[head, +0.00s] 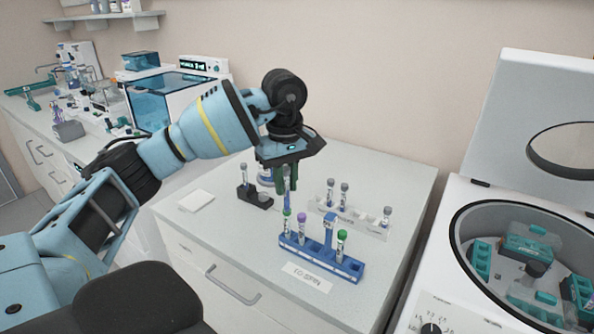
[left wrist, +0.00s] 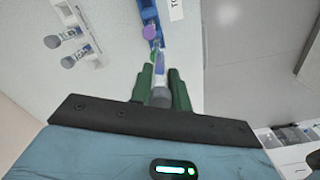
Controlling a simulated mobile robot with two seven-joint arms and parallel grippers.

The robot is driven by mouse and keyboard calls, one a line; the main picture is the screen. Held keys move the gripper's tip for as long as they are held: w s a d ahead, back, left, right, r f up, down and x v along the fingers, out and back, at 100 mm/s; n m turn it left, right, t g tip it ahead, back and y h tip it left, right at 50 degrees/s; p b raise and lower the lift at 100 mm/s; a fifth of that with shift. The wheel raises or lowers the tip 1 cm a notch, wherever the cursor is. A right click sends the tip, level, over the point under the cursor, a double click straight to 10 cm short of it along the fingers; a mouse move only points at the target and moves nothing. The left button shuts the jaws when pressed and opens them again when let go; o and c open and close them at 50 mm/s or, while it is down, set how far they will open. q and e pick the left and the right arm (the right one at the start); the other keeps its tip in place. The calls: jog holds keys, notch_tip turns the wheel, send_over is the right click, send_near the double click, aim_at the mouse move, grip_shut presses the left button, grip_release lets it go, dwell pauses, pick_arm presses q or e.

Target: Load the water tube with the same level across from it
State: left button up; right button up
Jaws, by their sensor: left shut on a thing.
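My left gripper (head: 288,182) is shut on a grey-capped tube (left wrist: 161,97), seen between its green fingers in the left wrist view. It holds the tube upright above the left end of a blue rack (head: 320,262). The rack holds a green-capped tube, a purple-capped tube (head: 301,226) and another green-capped tube (head: 341,242). The held tube's liquid level cannot be read. The centrifuge (head: 455,285) stands open at the right, with teal buckets (head: 524,245) in its rotor. My right gripper is not in view.
A white rack (head: 365,229) with several grey-capped tubes stands behind the blue rack. A black holder (head: 257,200) with one tube is at the left. A label (head: 307,277) lies in front. The centrifuge lid (head: 535,125) is raised. The counter's near left is clear.

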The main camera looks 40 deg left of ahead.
pick_arm(q)
jog(key=s+d+f+m, duration=0.1)
jog(key=d+f+m, duration=0.1)
jog(key=d, duration=0.1)
jog(key=s+d+f+m, duration=0.1)
jog(key=d+f+m, duration=0.1)
jog(key=d, duration=0.1)
jog(key=s+d+f+m, duration=0.1)
jog(key=d+f+m, duration=0.1)
jog(key=d+f, duration=0.1)
jog(key=shift+s+m, duration=0.25)
jog(key=shift+m, duration=0.15)
grip_shut()
jog(key=s+d+f+m, duration=0.5)
jog(key=s+d+m, duration=0.2)
jog(key=d, duration=0.1)
jog(key=shift+s+d, duration=0.15)
jog(key=shift+d, duration=0.25)
jog(key=shift+f, duration=0.1)
